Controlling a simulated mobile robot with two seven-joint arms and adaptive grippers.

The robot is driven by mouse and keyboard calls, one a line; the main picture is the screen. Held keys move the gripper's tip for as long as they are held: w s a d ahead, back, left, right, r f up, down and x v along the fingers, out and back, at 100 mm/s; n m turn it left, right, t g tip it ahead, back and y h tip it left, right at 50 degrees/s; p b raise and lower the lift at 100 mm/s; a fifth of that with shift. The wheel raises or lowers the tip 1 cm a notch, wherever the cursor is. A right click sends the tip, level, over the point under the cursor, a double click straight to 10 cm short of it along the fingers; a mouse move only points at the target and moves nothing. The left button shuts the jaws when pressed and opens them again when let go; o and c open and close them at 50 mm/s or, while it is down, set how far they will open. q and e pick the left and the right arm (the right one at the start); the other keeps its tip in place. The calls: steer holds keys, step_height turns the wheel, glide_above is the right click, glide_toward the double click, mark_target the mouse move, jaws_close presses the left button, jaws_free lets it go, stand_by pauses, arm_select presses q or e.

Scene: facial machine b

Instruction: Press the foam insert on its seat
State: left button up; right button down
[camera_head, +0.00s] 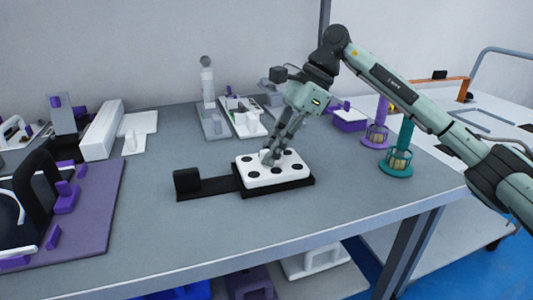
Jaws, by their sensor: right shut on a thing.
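The foam insert (281,177) is a white block with several black round spots on its top. It lies on a black base (240,188), which is the seat, near the middle of the table. A black strip with an upright black block joins the base on the left. My right gripper (268,158) points down at the top of the insert, its fingertips close together at the insert's far-left part. The fingers hide part of the insert's top. I cannot tell whether the insert lies fully flat in the base. My left gripper is not in view.
A purple board (97,215) with black and purple parts lies at the left. A white box (101,131) and fixtures (243,116) stand at the back. A teal stand (398,161) and a purple stand (378,134) are at the right. The table's front is clear.

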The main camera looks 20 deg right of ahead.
steer(key=shift+f+b, duration=0.4)
steer(key=shift+f, duration=0.25)
stand_by(1.4)
steer(key=c, duration=1.5)
jaws_free()
steer(key=shift+r, duration=0.1)
steer(key=shift+r+p, duration=2.7)
steer(key=shift+r, duration=1.35)
steer(key=shift+f, duration=0.1)
